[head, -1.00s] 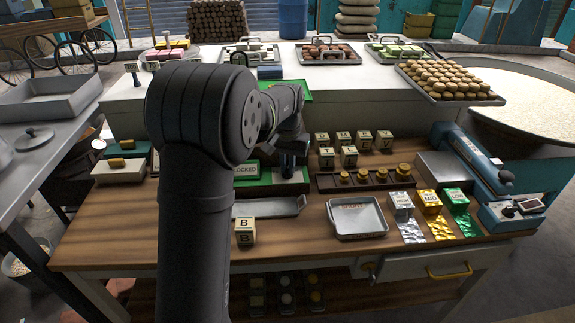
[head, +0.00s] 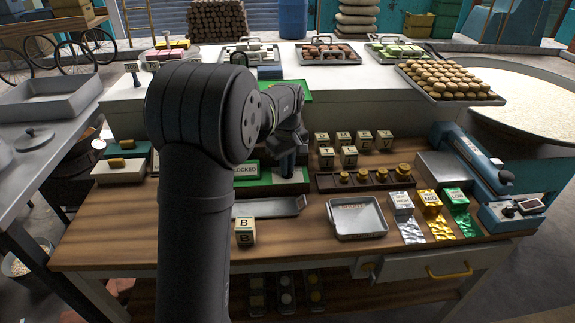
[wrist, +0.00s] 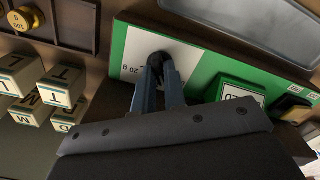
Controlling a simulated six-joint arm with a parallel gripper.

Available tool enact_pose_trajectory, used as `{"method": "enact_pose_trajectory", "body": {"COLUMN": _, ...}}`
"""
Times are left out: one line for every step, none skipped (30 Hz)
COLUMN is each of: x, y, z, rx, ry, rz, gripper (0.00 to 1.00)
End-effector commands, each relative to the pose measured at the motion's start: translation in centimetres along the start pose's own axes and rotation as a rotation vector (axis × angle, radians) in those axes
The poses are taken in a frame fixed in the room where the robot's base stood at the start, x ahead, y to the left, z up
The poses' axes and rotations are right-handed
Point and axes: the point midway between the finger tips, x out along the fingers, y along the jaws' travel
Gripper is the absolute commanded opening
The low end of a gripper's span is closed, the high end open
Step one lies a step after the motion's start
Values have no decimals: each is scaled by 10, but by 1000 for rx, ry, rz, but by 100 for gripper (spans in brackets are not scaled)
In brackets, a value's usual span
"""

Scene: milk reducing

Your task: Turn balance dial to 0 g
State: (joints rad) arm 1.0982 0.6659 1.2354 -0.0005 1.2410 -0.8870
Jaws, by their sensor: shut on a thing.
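The balance is a green panel with a white label, seen in the wrist view (wrist: 205,60). Its small black dial knob (wrist: 158,57) sits on the white part, beside upside-down print that looks like "20 g". My gripper (wrist: 161,68) has both fingers closed around the knob, hiding part of it and any pointer mark. The exact dial setting cannot be read. In the head view the green balance (head: 262,188) stands on the wooden bench with a sign reading "LOCKED" (head: 246,169). My gripper (head: 288,168) points down at it, with the knob hidden there.
Lettered blocks (head: 348,156) and a dark rack of brass weights (head: 325,182) stand right of the balance. A metal tray (head: 357,231) and foil packets lie in front. A block marked B (head: 244,238) is near the front edge. A white raised counter (head: 380,95) lies behind.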

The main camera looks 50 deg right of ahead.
Motion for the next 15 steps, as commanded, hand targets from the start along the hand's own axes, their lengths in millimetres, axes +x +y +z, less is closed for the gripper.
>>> {"method": "enact_pose_trajectory", "body": {"x": -1, "y": 0, "z": -1, "rx": -44, "ry": 4, "rz": 3, "gripper": 0}}
{"method": "enact_pose_trajectory", "body": {"x": -2, "y": 0, "z": -1, "rx": -71, "ry": 4, "rz": 3, "gripper": 0}}
{"method": "enact_pose_trajectory", "body": {"x": -2, "y": 0, "z": -1, "rx": -107, "ry": 4, "rz": 4, "gripper": 0}}
{"method": "enact_pose_trajectory", "body": {"x": -2, "y": 0, "z": -1, "rx": -133, "ry": 4, "rz": 4, "gripper": 0}}
{"method": "enact_pose_trajectory", "body": {"x": -2, "y": 0, "z": -1, "rx": -158, "ry": 4, "rz": 4, "gripper": 0}}
{"method": "enact_pose_trajectory", "body": {"x": -2, "y": 0, "z": -1, "rx": -191, "ry": 4, "rz": 4, "gripper": 0}}
{"method": "enact_pose_trajectory", "body": {"x": -2, "y": 0, "z": -1, "rx": -215, "ry": 4, "rz": 4, "gripper": 0}}
{"method": "enact_pose_trajectory", "body": {"x": -2, "y": 0, "z": -1, "rx": -239, "ry": 4, "rz": 4, "gripper": 0}}
{"method": "enact_pose_trajectory", "body": {"x": -2, "y": 0, "z": -1, "rx": -268, "ry": 4, "rz": 4, "gripper": 0}}
{"method": "enact_pose_trajectory", "body": {"x": -2, "y": 0, "z": -1, "rx": -288, "ry": 4, "rz": 4, "gripper": 0}}
{"method": "enact_pose_trajectory", "body": {"x": -2, "y": 0, "z": -1, "rx": -308, "ry": 4, "rz": 4, "gripper": 0}}
{"method": "enact_pose_trajectory", "body": {"x": -2, "y": 0, "z": -1, "rx": -333, "ry": 4, "rz": 4, "gripper": 0}}
{"method": "enact_pose_trajectory", "body": {"x": -2, "y": 0, "z": -1, "rx": -350, "ry": 4, "rz": 4, "gripper": 0}}
{"method": "enact_pose_trajectory", "body": {"x": -2, "y": 0, "z": -1, "rx": -366, "ry": 4, "rz": 4, "gripper": 0}}
{"method": "enact_pose_trajectory", "body": {"x": -2, "y": 0, "z": -1, "rx": -387, "ry": 4, "rz": 4, "gripper": 0}}
